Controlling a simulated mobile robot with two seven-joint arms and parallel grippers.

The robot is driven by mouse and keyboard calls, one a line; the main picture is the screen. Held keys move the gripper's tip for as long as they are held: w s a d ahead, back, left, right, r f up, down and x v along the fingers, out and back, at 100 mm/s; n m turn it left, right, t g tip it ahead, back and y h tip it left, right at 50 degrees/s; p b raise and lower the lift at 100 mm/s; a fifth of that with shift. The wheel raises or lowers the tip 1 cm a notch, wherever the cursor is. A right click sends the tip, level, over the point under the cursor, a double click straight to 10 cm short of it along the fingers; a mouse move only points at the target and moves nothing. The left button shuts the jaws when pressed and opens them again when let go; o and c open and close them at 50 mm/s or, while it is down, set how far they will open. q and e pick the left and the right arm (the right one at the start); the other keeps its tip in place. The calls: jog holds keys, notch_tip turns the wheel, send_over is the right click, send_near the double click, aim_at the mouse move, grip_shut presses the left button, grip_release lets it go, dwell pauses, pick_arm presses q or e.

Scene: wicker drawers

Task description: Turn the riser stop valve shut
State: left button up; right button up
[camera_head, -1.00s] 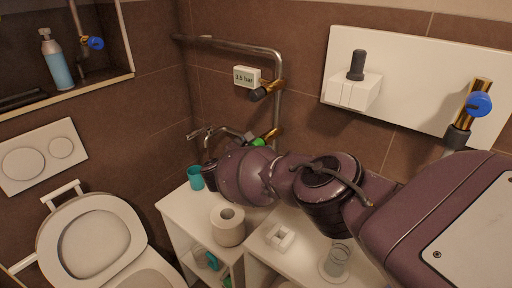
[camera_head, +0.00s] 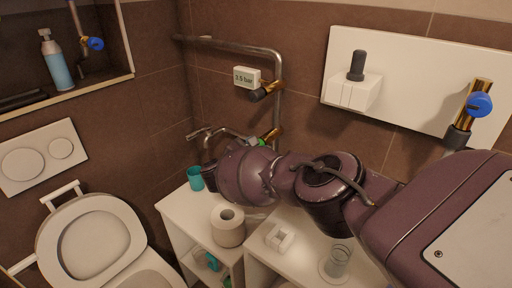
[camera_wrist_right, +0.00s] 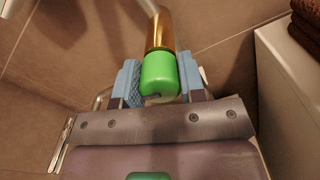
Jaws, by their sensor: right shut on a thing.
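The riser stop valve's green knob (camera_wrist_right: 160,75) is at the middle of the right wrist view, on a brass body (camera_wrist_right: 161,30). My right gripper (camera_wrist_right: 159,84) has its blue finger pads on both sides of the knob and is shut on it. In the head view a bit of the green knob (camera_head: 263,141) shows beside the grey riser pipe (camera_head: 277,95), low on the wall. My right wrist hides most of the gripper there. My left gripper is not in view.
A white cabinet (camera_head: 178,213) below holds a toilet roll (camera_head: 228,227) and a teal cup (camera_head: 195,179). Blue-knobbed valves (camera_head: 480,104) are at right and upper left.

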jog(key=shift+m, duration=2.6)
jog(key=o, duration=0.9)
jog(key=shift+o, duration=0.2)
jog(key=p+v, duration=0.1)
jog(key=v, duration=1)
jog(key=shift+w, duration=0.1)
